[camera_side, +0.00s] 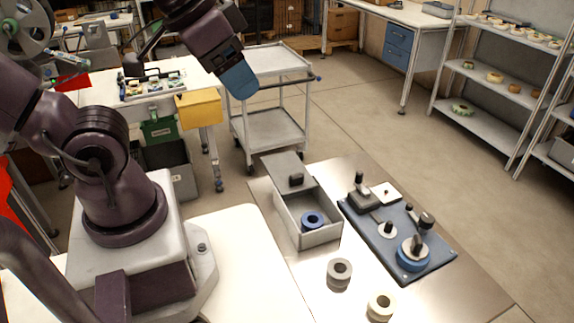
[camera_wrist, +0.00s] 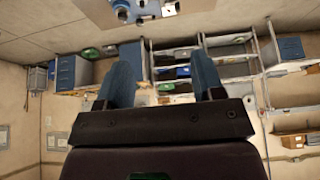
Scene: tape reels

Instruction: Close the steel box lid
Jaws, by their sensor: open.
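The steel box (camera_side: 320,238) stands on the metal table in the side view. Its flat grey lid (camera_side: 283,164) with a black knob (camera_side: 296,180) sits at the far end and covers only that part. The near part is open and shows a blue ring-shaped reel (camera_side: 312,219) inside. My gripper (camera_side: 240,80) is high up, to the upper left of the box and well apart from it. In the wrist view its two blue fingers (camera_wrist: 163,78) are spread, with nothing held between them. The box cannot be made out in the wrist view.
A blue board (camera_side: 385,242) with posts and a reel is right of the box. Two pale reels, one grey (camera_side: 340,270) and one cream (camera_side: 380,306), lie in front. A grey cart (camera_side: 272,125) stands behind the table. Shelves (camera_side: 485,75) are at the far right.

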